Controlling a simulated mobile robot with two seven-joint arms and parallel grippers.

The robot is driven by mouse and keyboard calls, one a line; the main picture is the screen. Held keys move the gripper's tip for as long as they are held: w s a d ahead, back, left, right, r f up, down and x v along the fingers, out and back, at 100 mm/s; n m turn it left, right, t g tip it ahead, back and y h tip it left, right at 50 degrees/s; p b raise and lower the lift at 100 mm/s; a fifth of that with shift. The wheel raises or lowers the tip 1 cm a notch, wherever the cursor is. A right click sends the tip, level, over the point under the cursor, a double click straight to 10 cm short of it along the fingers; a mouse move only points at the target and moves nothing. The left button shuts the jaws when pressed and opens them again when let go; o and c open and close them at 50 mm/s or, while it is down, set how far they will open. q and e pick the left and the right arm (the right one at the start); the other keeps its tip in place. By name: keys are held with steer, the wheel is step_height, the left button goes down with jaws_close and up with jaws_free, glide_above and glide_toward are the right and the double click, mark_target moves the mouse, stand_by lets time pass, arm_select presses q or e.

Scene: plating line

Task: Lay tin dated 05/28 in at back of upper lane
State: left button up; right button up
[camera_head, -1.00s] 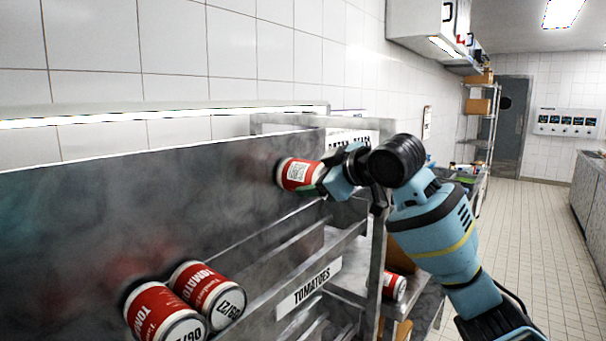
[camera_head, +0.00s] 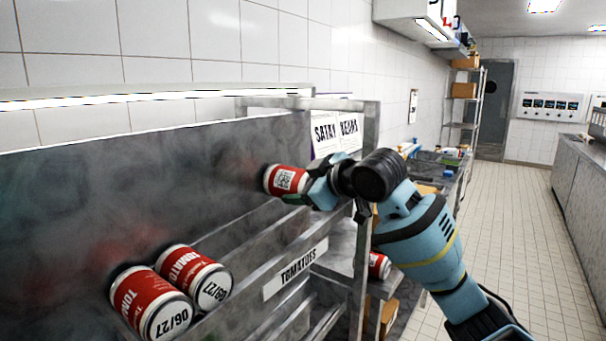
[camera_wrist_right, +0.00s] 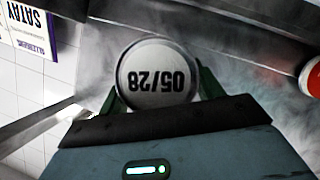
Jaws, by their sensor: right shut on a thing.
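My right gripper (camera_head: 312,188) is shut on a red and white tin (camera_head: 284,180) and holds it above the right end of the upper lane (camera_head: 262,240), near the metal back panel. In the right wrist view the lid of the held tin (camera_wrist_right: 158,75) reads 05/28, upside down, between the fingers. Two more tomato tins lie on their sides in the lane at the lower left. My left gripper is not in view.
A TOMATOES label (camera_head: 296,270) is fixed to the rack's front rail. A metal post (camera_head: 368,150) and a SATAY sign (camera_head: 335,132) stand right of the held tin. Another red tin (camera_head: 379,266) lies on a lower shelf. The lane is clear between the held tin and the two tins.

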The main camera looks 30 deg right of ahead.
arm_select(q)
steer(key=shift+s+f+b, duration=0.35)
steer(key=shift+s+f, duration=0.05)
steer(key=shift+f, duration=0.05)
arm_select(e)
steer(key=shift+f, duration=2.75)
steer(key=o, duration=1.3)
steer(key=shift+o, duration=0.4)
steer(key=shift+f, duration=0.1)
steer(key=shift+f, duration=0.1)
steer(key=shift+s, duration=0.1)
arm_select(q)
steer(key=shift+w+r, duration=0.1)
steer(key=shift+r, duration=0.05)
arm_select(e)
steer(key=v, duration=0.7)
steer(key=shift+s+r, duration=0.25)
steer(key=shift+s, duration=0.1)
